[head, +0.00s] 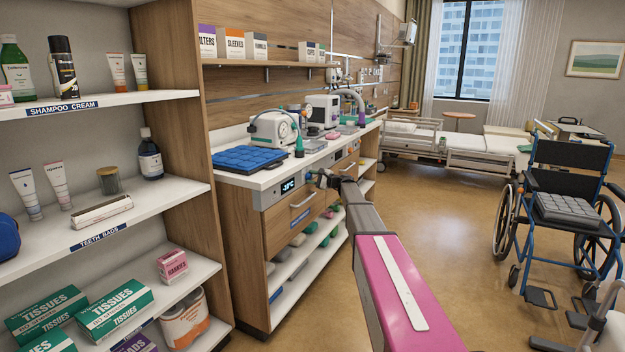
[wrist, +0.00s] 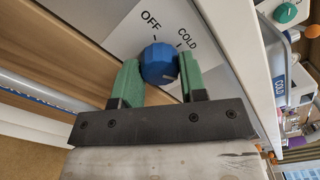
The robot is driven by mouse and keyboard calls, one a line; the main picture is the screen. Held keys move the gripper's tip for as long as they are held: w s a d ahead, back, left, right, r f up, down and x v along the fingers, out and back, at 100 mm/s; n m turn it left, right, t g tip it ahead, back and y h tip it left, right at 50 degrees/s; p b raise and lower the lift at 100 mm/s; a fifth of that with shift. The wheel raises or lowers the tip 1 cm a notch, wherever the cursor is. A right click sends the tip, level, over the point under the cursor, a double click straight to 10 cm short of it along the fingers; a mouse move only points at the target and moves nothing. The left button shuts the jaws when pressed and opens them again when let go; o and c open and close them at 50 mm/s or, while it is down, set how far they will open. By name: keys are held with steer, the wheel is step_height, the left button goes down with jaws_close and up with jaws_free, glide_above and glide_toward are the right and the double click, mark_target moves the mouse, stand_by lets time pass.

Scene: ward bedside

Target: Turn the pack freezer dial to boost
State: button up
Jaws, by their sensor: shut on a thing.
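The dial is a blue ribbed knob (wrist: 158,62) on a pale panel (wrist: 125,38) in the wrist view. The words OFF and COLD are printed above it, each with a tick mark. No boost label shows, and I cannot tell which mark the dial points to. My gripper (wrist: 160,80) has green fingers, one on each side of the knob, and is shut on it. In the head view my gripper (head: 319,179) reaches the front of the counter unit (head: 262,225), just right of a small lit display (head: 287,186). The arm and gripper hide the dial there.
A blue gridded pad (head: 249,159) and medical devices stand on the counter above. A drawer handle (head: 302,199) is close to the gripper. A stocked shelf (head: 150,197) is at left, a wheelchair (head: 565,205) at right. The floor between is clear.

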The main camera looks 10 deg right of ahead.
stand_by(0.3)
steer(key=o, duration=0.9)
steer(key=shift+d, duration=0.1)
steer(key=v, duration=1)
steer(key=shift+s+d, duration=0.25)
steer(key=s+a+f+n+g+h, duration=0.2)
steer(key=s+a+f, duration=0.3)
steer(key=s, duration=0.4)
steer(key=s+a+f+n+g+h, duration=0.2)
steer(key=s+a+f+g, duration=0.1)
steer(key=s+f, duration=0.5)
steer(key=s+a+f+n+g+h, duration=0.2)
steer(key=s+a+f+n, duration=0.15)
steer(key=s, duration=0.55)
steer(key=s+d+f+n+g+h, duration=0.1)
steer(key=s+f+n+h, duration=0.1)
steer(key=s, duration=0.6)
steer(key=s+f+n+g+h, duration=0.1)
steer(key=s+f+h, duration=0.2)
steer(key=s, duration=0.5)
steer(key=s+d+f+n+g+h, duration=0.1)
steer(key=s+f+n+h, duration=0.1)
steer(key=s, duration=0.7)
steer(key=shift+d+f+n+g+h, duration=0.2)
steer(key=shift+d+n+g+h, duration=0.15)
steer(key=shift+h, duration=0.45)
